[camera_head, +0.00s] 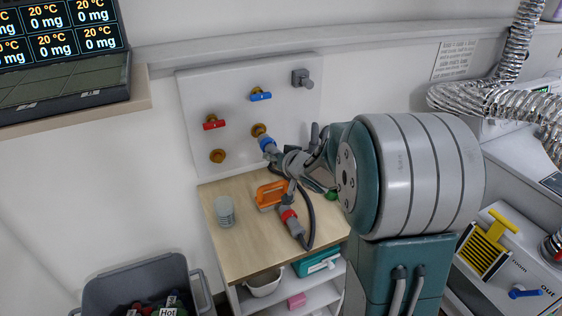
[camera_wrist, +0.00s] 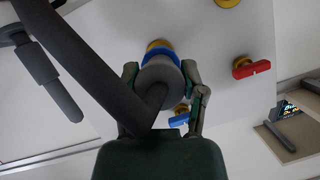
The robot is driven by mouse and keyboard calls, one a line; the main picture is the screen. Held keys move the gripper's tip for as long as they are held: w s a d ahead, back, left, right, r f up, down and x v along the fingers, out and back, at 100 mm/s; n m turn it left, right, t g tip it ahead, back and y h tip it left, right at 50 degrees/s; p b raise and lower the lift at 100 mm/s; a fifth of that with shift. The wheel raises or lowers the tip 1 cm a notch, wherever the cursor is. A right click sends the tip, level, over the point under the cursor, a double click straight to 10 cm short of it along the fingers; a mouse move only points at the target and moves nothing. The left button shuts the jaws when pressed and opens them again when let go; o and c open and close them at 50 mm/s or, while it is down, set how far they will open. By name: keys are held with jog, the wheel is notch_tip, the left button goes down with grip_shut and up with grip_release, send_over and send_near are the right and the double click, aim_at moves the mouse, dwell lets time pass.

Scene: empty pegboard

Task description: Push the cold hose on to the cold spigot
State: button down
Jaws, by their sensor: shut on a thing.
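The cold hose end (camera_head: 267,144) has a blue ring and a grey body. It points at the brass cold spigot (camera_head: 259,130), below the blue-handled valve (camera_head: 260,95). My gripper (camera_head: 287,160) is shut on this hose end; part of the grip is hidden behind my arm. In the wrist view the fingers (camera_wrist: 165,95) flank the grey hose body (camera_wrist: 160,76), with the blue ring and some brass right beyond it. The hose end appears to meet the spigot; how far it is seated cannot be told. The dark hose (camera_wrist: 85,70) crosses the wrist view.
A red-handled valve (camera_head: 213,123) and brass spigot (camera_head: 218,156) are at left on the white board (camera_head: 190,95). A red-ringed hose end (camera_head: 290,219), orange-handled tool (camera_head: 270,194) and grey cup (camera_head: 225,211) rest on the wooden table (camera_head: 245,245). A grey fitting (camera_head: 302,78) is at upper right.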

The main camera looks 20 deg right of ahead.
aim_at(270, 147)
jog(key=shift+w+a, duration=0.1)
jog(key=shift+w, duration=0.35)
jog(key=shift+w+d, duration=0.15)
jog(key=shift+d, duration=0.3)
jog(key=shift+a+r, duration=0.1)
jog(key=shift+a, duration=0.2)
jog(key=shift+d, duration=0.15)
dwell(0.3)
dwell(0.4)
jog(key=shift+w, duration=1.6)
jog(key=shift+c, duration=0.4)
grip_release()
